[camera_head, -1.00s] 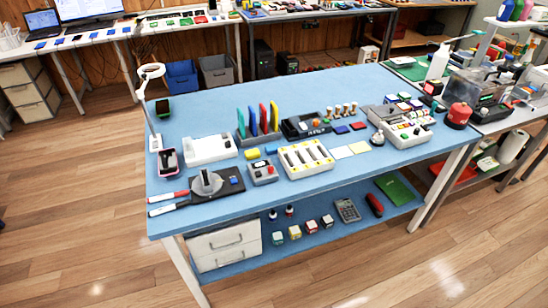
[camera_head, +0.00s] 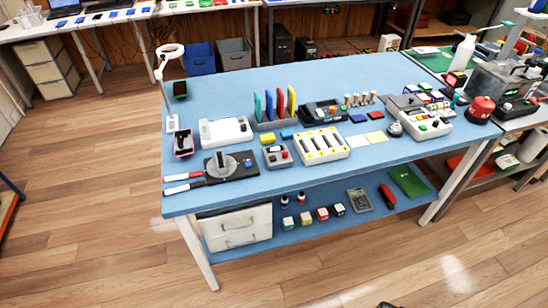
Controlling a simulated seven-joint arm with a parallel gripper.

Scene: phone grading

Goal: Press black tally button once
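Two boxes with buttons stand on the blue bench (camera_head: 290,85). A larger white button panel (camera_head: 420,126) with several coloured buttons is at the right of the bench. The buttons are too small for me to tell which one is the black tally button. My gripper is not recognizable in this view. A small dark shape at the bottom edge is cut off, and I cannot tell what it is.
A black pad with a grey round stand (camera_head: 221,164), two markers (camera_head: 183,183) and a white box (camera_head: 226,131) lie to the left. Upright coloured plates (camera_head: 280,104) stand behind the grey box. The back of the bench is clear.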

